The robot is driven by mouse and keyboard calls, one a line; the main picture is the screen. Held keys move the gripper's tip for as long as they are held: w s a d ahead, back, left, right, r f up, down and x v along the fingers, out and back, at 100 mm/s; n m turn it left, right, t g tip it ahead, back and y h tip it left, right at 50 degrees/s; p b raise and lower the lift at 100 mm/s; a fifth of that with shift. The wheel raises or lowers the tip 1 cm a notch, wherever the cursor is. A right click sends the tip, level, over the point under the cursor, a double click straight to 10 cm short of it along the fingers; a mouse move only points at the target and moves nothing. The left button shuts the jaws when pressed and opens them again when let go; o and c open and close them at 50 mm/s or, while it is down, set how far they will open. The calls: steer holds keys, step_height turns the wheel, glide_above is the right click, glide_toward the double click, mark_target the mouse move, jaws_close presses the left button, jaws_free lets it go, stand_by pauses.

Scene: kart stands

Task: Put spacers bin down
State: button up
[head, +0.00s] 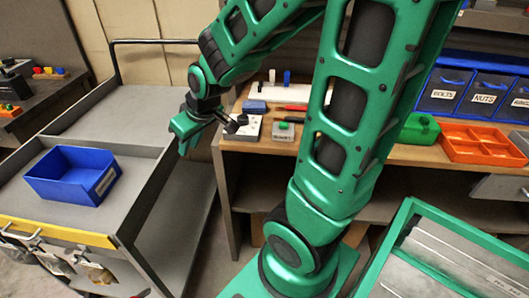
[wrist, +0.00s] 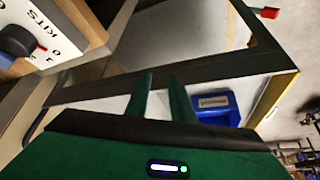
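A blue bin (head: 72,174) with a white label sits on the grey top of the kart (head: 135,165) at the left in the head view. Its label is too small to read. The bin (wrist: 216,108) also shows in the wrist view, beyond and to the right of my fingers. My gripper (head: 186,143) is in the air to the right of the kart top, apart from the bin. In the wrist view my gripper (wrist: 160,76) has its two green fingers apart with nothing between them.
A wooden workbench (head: 390,151) stands behind my arm. It holds labelled blue bins (head: 483,90), an orange divided tray (head: 480,143), a green box (head: 419,128) and small parts. A green-framed kart (head: 405,215) is at lower right. The kart top around the blue bin is clear.

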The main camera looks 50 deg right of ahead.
steer(key=s+d+r+m+g, duration=0.2)
steer(key=s+d+m+g, duration=0.1)
steer(key=s, duration=0.8)
steer(key=s+d+r+m+g, duration=0.1)
steer(key=s+d+m+g, duration=0.2)
steer(key=s+d, duration=0.3)
steer(key=s+m, duration=0.1)
steer(key=s, duration=0.4)
steer(key=shift+s+r+m, duration=0.3)
steer(key=shift+s+r, duration=0.05)
steer(key=shift+s, duration=0.05)
steer(key=shift+d, duration=0.1)
